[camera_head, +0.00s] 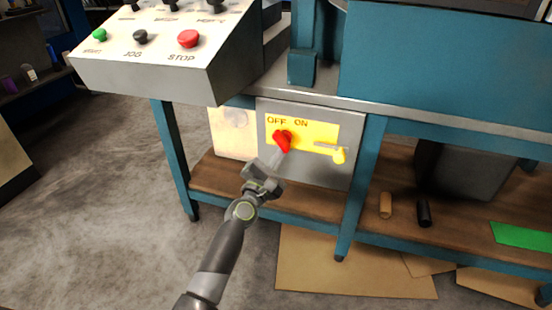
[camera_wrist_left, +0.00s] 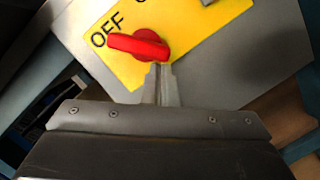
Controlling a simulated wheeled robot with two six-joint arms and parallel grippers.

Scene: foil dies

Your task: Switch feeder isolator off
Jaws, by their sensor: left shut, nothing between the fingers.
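The feeder isolator is a grey box (camera_head: 305,172) under the bench with a yellow plate (camera_head: 318,131) marked OFF and ON. Its red handle (camera_head: 282,139) is near the OFF mark in the head view. My left gripper (camera_head: 277,157) is shut and empty, just below the handle.
A sloped control panel (camera_head: 150,65) with a red STOP button (camera_head: 188,39) overhangs at upper left. Blue legs (camera_head: 358,190) flank the box. Two small cylinders stand on the lower shelf (camera_head: 400,190).

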